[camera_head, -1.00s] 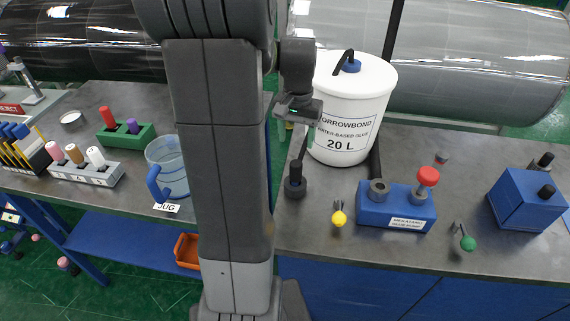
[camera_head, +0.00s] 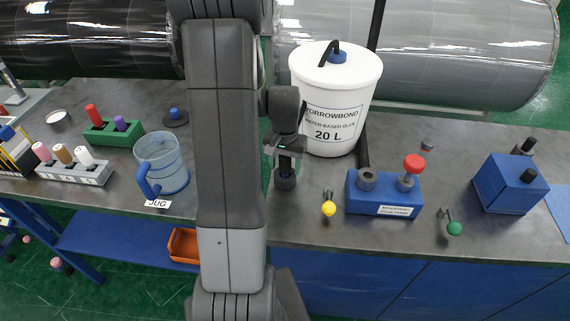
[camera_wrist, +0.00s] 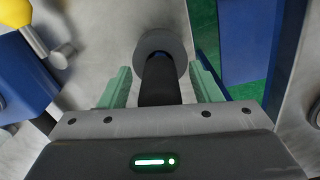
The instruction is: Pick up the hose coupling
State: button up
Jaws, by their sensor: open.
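The hose coupling, which I take to be the black upright piece with a round dark base (camera_head: 285,181), stands on the grey bench in front of the white bucket. In the wrist view its black stem (camera_wrist: 160,82) rises between the two green fingers, with the grey round base beyond. My gripper (camera_head: 286,157) is above it, pointing down, with its fingers on either side of the stem. The wrist view also shows my gripper (camera_wrist: 160,78) open, with a gap visible beside the stem. The stem's upper part is partly hidden by my gripper in the head view.
The white glue bucket (camera_head: 335,90) stands close behind. A yellow-knobbed valve (camera_head: 328,208) and a blue pump block (camera_head: 355,202) are to the right. A clear jug (camera_head: 162,165) stands left of my arm. The bench's front edge is near.

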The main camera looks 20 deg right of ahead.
jog(key=c, duration=1)
jog(key=shift+r, duration=0.1)
